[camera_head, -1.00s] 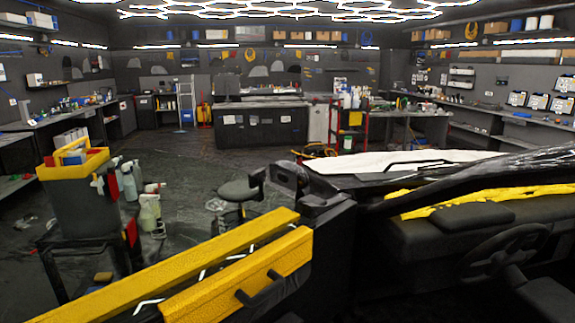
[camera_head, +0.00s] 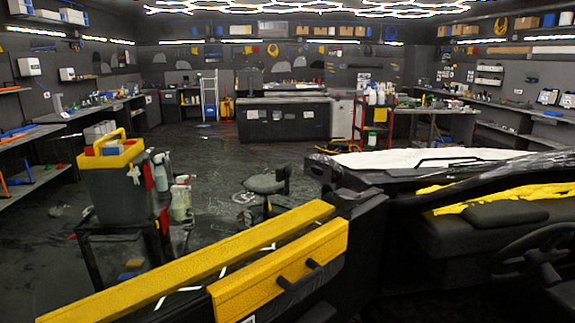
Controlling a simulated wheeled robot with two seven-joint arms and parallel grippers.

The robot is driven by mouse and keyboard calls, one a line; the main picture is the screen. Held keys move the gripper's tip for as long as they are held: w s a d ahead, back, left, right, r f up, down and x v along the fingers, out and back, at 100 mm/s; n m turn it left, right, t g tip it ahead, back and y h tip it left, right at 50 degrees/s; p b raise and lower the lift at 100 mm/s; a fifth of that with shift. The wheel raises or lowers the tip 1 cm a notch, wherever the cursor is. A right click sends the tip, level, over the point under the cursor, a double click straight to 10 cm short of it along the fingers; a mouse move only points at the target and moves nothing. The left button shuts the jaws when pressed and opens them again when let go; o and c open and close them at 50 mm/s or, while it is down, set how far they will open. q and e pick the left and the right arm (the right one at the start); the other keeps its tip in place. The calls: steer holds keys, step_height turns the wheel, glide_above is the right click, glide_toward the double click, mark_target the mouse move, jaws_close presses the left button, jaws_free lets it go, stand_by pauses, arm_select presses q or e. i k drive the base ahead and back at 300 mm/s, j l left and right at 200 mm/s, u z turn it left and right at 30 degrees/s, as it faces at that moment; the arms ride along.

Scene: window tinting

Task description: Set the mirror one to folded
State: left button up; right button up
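Neither of my grippers is in view.
A cart with a dark bucket (camera_head: 112,185) and spray bottles (camera_head: 180,200) stands at left. The car's dashboard (camera_head: 480,235) and steering wheel (camera_head: 535,250) fill the right. Open floor (camera_head: 215,160) lies beyond.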

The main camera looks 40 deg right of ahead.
mark_target(322, 168)
steer(key=i+j+u, duration=0.35)
steer(key=j, duration=0.25)
steer(key=i+j+u, duration=0.25)
steer(key=j+u, duration=0.15)
steer(key=j, duration=0.15)
steer(key=i+j+u, duration=0.35)
steer(key=i+j+z, duration=0.1)
steer(key=i, duration=0.4)
steer(key=i+j+z, duration=0.1)
steer(key=i+j, duration=0.25)
steer(key=i+l+z, duration=0.15)
steer(key=i+z, duration=0.55)
steer(key=z, duration=0.25)
steer(key=i+j+z, duration=0.1)
steer(key=i+z, duration=0.35)
steer(key=i+l+z, duration=0.2)
steer(key=i+z, duration=0.65)
steer(key=i+j+z, duration=0.2)
steer(key=i+z, duration=0.2)
steer(key=i, duration=0.15)
steer(key=i+l+z, duration=0.15)
steer(key=i+z, duration=0.15)
steer(key=z, duration=0.15)
steer(key=i+z, duration=0.7)
steer(key=z, duration=0.15)
